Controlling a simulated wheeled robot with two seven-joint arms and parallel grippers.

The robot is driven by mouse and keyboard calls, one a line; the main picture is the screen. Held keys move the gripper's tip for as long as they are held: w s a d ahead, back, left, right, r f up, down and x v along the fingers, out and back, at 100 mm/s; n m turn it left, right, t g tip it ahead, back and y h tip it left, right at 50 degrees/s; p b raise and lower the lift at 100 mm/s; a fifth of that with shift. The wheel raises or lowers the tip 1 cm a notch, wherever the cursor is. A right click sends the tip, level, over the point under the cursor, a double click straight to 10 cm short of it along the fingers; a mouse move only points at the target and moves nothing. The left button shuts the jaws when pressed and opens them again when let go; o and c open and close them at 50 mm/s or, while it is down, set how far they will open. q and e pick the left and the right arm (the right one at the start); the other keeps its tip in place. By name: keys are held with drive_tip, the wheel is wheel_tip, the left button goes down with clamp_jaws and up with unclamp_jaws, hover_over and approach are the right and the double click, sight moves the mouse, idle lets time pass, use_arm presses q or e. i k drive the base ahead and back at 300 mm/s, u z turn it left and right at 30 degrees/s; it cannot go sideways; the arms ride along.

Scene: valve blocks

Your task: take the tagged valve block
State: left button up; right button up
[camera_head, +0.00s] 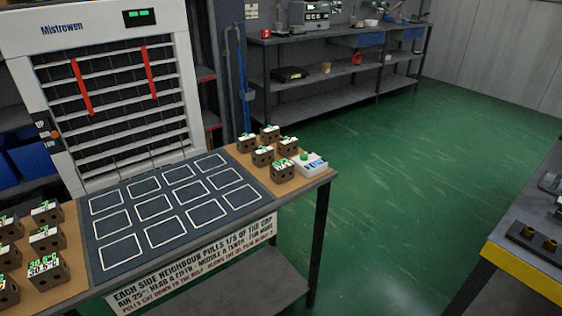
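Several brown valve blocks with white and green tops stand on the brown board at the right end of the bench, among them a front one (283,172) and a back one (270,134). A white item with a green knob and blue marks (311,164) sits at their right; I cannot tell what it is. More brown blocks stand at the left end, including one reading about 30.5°C (48,270) and one behind it (46,239). The other labels are too small to read, so I cannot tell which block is the tagged one. Neither of my grippers shows.
Between the groups lies a dark mat (168,233) with empty white-outlined rectangles. A white slatted cabinet (110,110) marked Mistrowen stands behind it. A sign (195,265) hangs on the bench front. The green floor (400,170) is open; another bench (530,260) stands at right.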

sight(282, 171)
drive_tip(key=z, duration=1.3)
drive_tip(key=i, duration=1)
drive_tip(key=u, duration=2.95)
